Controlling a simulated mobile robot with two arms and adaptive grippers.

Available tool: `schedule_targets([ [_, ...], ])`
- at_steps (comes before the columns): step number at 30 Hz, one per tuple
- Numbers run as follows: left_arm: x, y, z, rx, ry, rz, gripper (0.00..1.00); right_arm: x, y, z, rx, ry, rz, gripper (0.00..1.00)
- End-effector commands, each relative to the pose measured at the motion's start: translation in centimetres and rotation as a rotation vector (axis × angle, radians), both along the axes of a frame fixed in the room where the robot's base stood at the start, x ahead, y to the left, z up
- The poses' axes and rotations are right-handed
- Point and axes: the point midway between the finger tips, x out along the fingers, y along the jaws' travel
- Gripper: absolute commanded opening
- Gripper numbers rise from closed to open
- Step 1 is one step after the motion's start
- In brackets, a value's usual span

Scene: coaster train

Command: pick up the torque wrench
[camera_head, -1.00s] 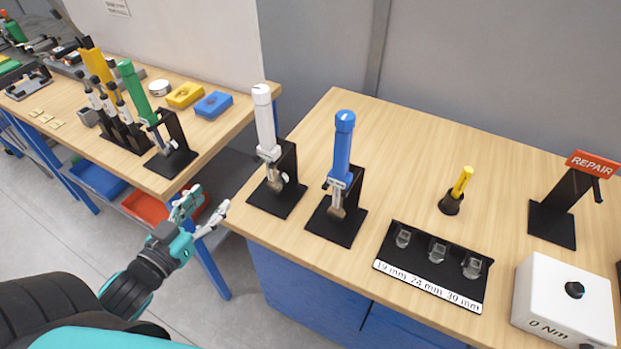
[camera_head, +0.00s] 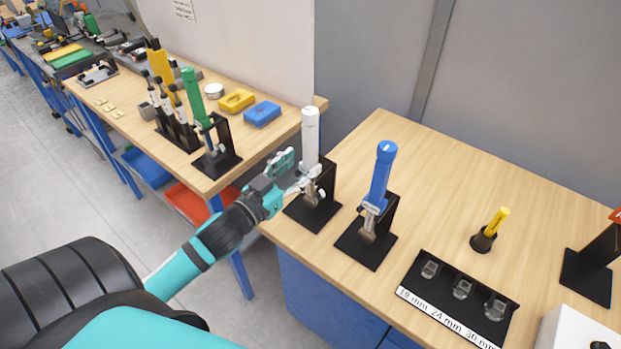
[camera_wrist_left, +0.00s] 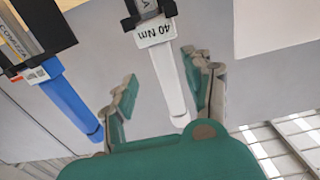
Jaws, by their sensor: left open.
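A white-handled torque wrench (camera_head: 310,135) stands upright in a black stand on the near left part of the wooden bench. In the left wrist view its white handle (camera_wrist_left: 168,80) lies between my finger pads, and its tag reads 40 Nm. My left gripper (camera_head: 303,168) is open at this handle, with a finger to each side; whether a pad touches it I cannot tell. A blue torque wrench (camera_head: 382,175) stands in a similar stand to the right, and its handle (camera_wrist_left: 72,98) is left of my fingers in the wrist view. My right gripper is out of view.
A socket tray (camera_head: 455,300) marked 19, 24 and 30 mm and a yellow-handled tool (camera_head: 492,228) are on the right of the bench. A green-handled wrench (camera_head: 193,98) stands on the left bench. The bench behind the blue wrench is clear.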

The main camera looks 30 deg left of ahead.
Motion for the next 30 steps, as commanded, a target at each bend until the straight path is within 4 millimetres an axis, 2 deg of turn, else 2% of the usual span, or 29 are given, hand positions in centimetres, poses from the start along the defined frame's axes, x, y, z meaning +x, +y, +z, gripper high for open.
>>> schedule_targets([
  [4,1.1,0.1,0.1,0.0,-0.001,0.0,0.52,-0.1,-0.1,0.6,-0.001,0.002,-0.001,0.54],
  [12,4.9,0.3,-0.3,0.001,-0.002,0.0,0.52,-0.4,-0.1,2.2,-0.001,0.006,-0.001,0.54],
  [21,5.4,0.2,-0.6,0.0,0.0,-0.001,0.52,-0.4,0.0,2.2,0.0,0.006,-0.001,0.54],
  [30,5.4,0.2,-0.6,0.0,0.0,-0.001,0.14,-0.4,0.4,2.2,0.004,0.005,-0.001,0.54],
])
